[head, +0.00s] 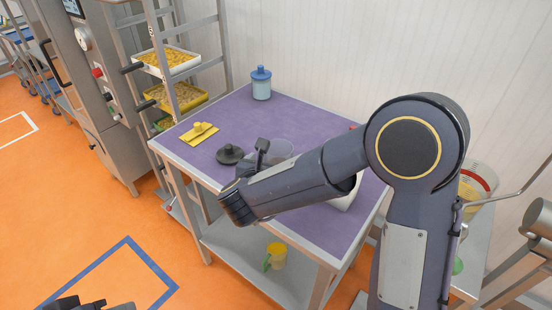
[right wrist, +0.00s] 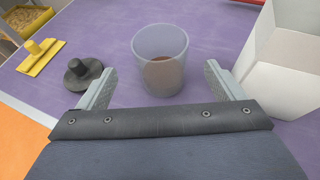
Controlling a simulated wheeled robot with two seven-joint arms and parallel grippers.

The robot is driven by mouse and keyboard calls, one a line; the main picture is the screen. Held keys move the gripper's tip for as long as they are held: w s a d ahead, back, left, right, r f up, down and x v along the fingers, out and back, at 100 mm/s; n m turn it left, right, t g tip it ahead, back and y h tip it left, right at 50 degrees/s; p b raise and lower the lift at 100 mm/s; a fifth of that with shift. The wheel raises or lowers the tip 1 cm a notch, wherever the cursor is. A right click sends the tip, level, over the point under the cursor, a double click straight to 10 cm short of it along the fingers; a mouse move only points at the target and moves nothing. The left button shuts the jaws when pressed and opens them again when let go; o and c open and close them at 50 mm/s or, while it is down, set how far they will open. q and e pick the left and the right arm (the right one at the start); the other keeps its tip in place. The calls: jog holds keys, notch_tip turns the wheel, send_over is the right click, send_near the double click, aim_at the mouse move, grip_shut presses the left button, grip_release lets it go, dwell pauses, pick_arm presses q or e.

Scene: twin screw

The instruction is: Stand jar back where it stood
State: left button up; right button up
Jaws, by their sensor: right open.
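A clear, lidless jar (right wrist: 160,60) with brown contents at its bottom stands upright on the purple table (head: 225,120). In the head view the jar (head: 283,147) shows only partly behind my right arm. A dark round lid with a knob (head: 230,153) lies left of the jar, also seen in the wrist view (right wrist: 84,73). A second jar with a blue lid (head: 261,84) stands at the table's back corner. A dark part at the bottom left may be my left gripper (head: 90,304); its jaws are unclear.
A yellow tool with a knob (head: 199,132) lies near the table's left edge. A white open box (right wrist: 283,62) stands close to the right finger. A rack of trays (head: 172,95) stands behind left. The table between the yellow tool and blue-lidded jar is clear.

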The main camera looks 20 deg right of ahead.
jog(key=s+r+n+t+y, duration=0.1)
jog(key=s+r+n+y, duration=0.35)
jog(key=n, duration=0.55)
jog(key=s+r+n+t+y, duration=0.1)
jog(key=s+r+n+y, duration=0.2)
jog(key=r+n+y, duration=0.55)
jog(key=s+d+f+n+g+h, duration=0.1)
jog(key=s+d+f+n+g, duration=0.1)
jog(key=s+f+n, duration=0.2)
jog(key=s+d+f+n+g+h, duration=0.1)
jog(key=s+d+f+n+g, duration=0.2)
jog(key=s+n, duration=0.7)
jog(key=s+d+f+n+g, duration=0.2)
jog(key=s+f+n+g, duration=0.1)
jog(key=s+f+n, duration=0.2)
jog(key=s+n, duration=0.2)
jog(key=n, duration=0.1)
jog(key=shift+s+d+f+h, duration=0.25)
jog(key=shift+f+h, duration=0.15)
